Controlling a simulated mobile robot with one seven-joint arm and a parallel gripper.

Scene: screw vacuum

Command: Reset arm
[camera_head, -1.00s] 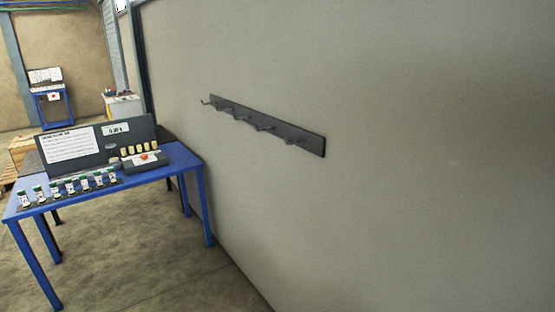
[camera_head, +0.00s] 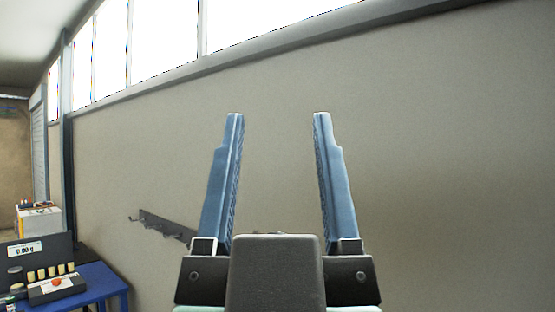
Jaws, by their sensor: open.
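My gripper (camera_head: 278,120) stands upright in the middle of the head view. Its two blue fingers point up and are wide apart, with only the plain wall showing between them. It is open and empty. The rest of my arm is out of sight below the picture's bottom edge.
A grey wall (camera_head: 430,170) fills most of the view, with bright windows (camera_head: 160,45) above. A dark hook rail (camera_head: 160,224) is on the wall, partly hidden by my gripper. A blue table (camera_head: 100,281) with a scale display (camera_head: 25,250) and small containers stands lower left.

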